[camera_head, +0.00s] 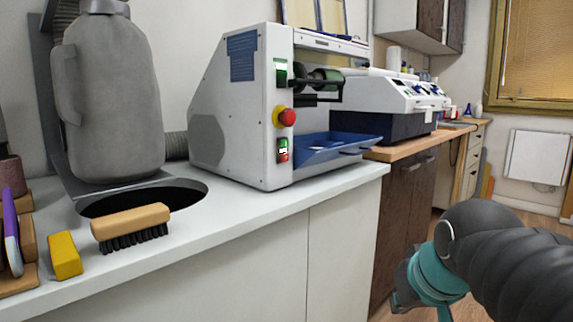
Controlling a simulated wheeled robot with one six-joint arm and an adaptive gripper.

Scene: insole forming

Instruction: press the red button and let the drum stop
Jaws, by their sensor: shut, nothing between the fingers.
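The white machine (235,120) stands on the light worktop. A round red button (287,117) on a yellow base sticks out from its front edge. A green-lit switch (281,73) sits above the button, and a small green and red switch (282,150) sits below it. The dark drum (318,80) shows in the opening at the machine's upper right; I cannot tell from one picture whether it turns. My arm shows at the lower right, well apart from the button.
A blue tray (335,146) juts out from the machine's front. A brush (131,228), a yellow block (64,256) and a grey canister (112,95) by a round hole (143,198) are on the left. The worktop (232,218) before the machine is clear.

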